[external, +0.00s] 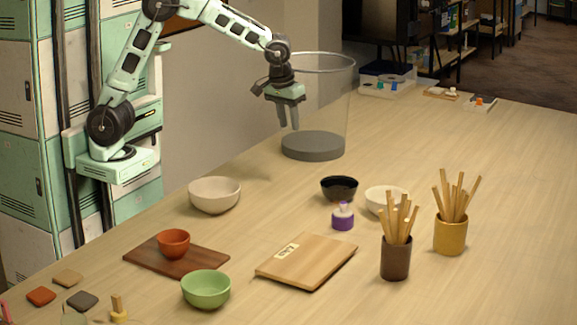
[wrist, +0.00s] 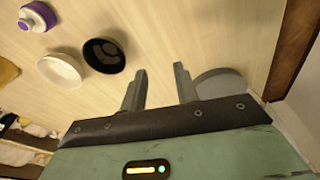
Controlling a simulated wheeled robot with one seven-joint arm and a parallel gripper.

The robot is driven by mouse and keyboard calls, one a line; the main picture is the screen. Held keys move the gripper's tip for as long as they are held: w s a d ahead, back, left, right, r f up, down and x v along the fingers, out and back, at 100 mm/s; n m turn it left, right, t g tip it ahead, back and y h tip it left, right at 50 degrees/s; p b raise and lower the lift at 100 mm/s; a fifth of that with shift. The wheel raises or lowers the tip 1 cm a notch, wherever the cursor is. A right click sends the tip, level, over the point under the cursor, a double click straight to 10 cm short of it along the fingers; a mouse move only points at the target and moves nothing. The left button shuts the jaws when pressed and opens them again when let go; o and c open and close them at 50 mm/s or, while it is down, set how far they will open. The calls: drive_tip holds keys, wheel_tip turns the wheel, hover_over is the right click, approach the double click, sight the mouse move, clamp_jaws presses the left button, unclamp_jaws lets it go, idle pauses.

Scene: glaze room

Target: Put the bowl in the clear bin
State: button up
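The clear bin (external: 338,100) is a tall see-through cylinder with a grey base, standing at the table's back edge. Its grey base (wrist: 222,84) shows beside the right finger in the wrist view. My gripper (external: 288,128) is open and empty, overlapping the bin's left side in the external view; the wrist view (wrist: 160,69) shows bare table between its fingers. Several bowls are in view: a cream bowl (external: 215,195), a black bowl (external: 339,188), a white bowl (external: 378,201), a green bowl (external: 206,289) and a small orange-red bowl (external: 173,243).
The orange-red bowl stands on a brown board (external: 202,264). A light wooden board (external: 308,261), a purple-and-white bottle (external: 343,218) and two stick-filled cups, brown (external: 395,258) and yellow (external: 450,236), occupy the front. The table's right side is mostly clear.

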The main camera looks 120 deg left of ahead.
drive_tip(key=w+d+r+n+p, duration=0.1)
drive_tip(key=w+n, duration=0.2)
drive_tip(key=w, duration=0.8)
drive_tip(key=n+t+p, duration=0.1)
drive_tip(key=n+t, duration=0.1)
drive_tip(key=n, duration=0.2)
approach(368, 192)
drive_tip(key=shift+h, duration=0.4)
drive_tip(key=shift+p+x, duration=3.15)
drive_tip(key=shift+x, duration=1.95)
drive_tip(key=shift+a, duration=0.1)
clamp_jaws()
